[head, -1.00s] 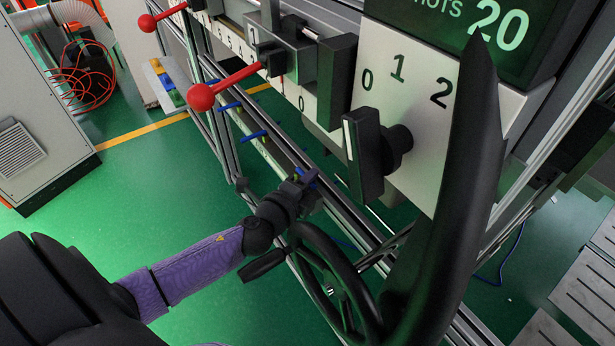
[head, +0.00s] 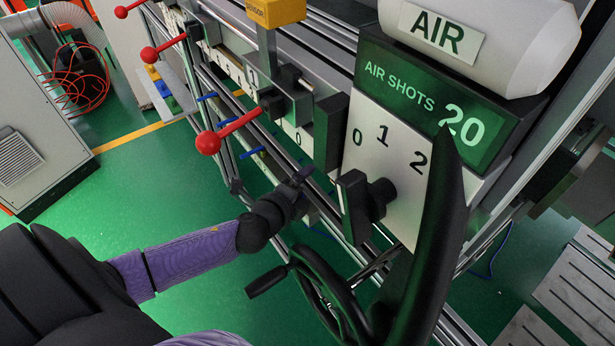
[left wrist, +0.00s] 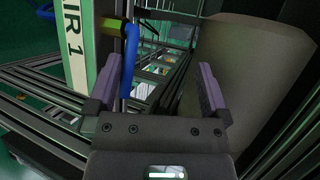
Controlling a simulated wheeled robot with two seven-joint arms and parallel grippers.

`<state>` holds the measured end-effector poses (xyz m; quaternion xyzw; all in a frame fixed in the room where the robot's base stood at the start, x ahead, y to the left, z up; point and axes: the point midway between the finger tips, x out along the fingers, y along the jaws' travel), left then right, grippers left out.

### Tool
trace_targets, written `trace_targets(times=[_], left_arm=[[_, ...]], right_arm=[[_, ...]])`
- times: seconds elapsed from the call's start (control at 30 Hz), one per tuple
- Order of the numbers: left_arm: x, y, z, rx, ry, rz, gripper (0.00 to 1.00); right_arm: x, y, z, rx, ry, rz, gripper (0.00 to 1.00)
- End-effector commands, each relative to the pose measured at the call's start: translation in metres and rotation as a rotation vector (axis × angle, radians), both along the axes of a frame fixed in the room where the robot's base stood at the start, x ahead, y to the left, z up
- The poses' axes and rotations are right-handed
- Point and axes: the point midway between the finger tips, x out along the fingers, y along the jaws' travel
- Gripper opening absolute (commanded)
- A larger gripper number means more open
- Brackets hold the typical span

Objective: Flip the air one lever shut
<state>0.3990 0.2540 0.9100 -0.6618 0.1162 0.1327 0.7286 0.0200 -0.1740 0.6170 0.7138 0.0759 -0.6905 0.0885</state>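The air one lever (left wrist: 131,58) is a blue handle on a brass-coloured valve body (left wrist: 116,26), beside a white plate marked AIR 1 (left wrist: 76,50). In the left wrist view it hangs down, between the finger lines and close to the left finger; I cannot tell whether they touch. My left gripper (left wrist: 158,88) is open, its two purple-grey fingers wide apart with nothing clamped. In the head view my left gripper (head: 300,182) is beside the machine's lower rails, and the lever there is hidden or too small to tell. My right gripper is not in view.
Other blue levers (head: 253,152) and red-knobbed levers (head: 209,143) line the machine. A black handwheel (head: 322,290) stands below right of my gripper. A dial plate (head: 400,165) reads 0, 1, 2 under an AIR SHOTS 20 display (head: 425,105). Green floor (head: 150,190) is open at left.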

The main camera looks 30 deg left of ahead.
Motion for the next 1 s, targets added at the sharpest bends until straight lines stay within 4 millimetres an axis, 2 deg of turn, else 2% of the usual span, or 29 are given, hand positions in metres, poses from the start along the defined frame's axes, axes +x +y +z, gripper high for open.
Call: trace_targets(times=[0.03,0.17,0.2,0.3,0.33,0.37,1.0], left_arm=[[0.023,-0.002,0.073,-0.019,-0.176,-0.011,0.54],[0.023,-0.003,0.073,-0.02,-0.176,-0.013,0.54],[0.004,0.007,0.014,0.011,-0.022,0.01,0.54],[0.001,0.007,0.014,0.009,-0.021,0.01,0.53],[-0.001,0.007,0.014,0.008,-0.021,0.009,0.35],[-0.004,0.007,0.014,0.008,-0.019,0.009,0.31],[-0.068,0.018,0.017,0.001,-0.004,0.011,0.31]], right_arm=[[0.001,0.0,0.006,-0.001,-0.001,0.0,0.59],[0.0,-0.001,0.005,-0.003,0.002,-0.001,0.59],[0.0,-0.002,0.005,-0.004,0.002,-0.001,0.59],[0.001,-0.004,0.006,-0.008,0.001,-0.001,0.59],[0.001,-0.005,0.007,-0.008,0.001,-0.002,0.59],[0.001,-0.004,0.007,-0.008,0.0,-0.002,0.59],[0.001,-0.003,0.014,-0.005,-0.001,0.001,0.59]])
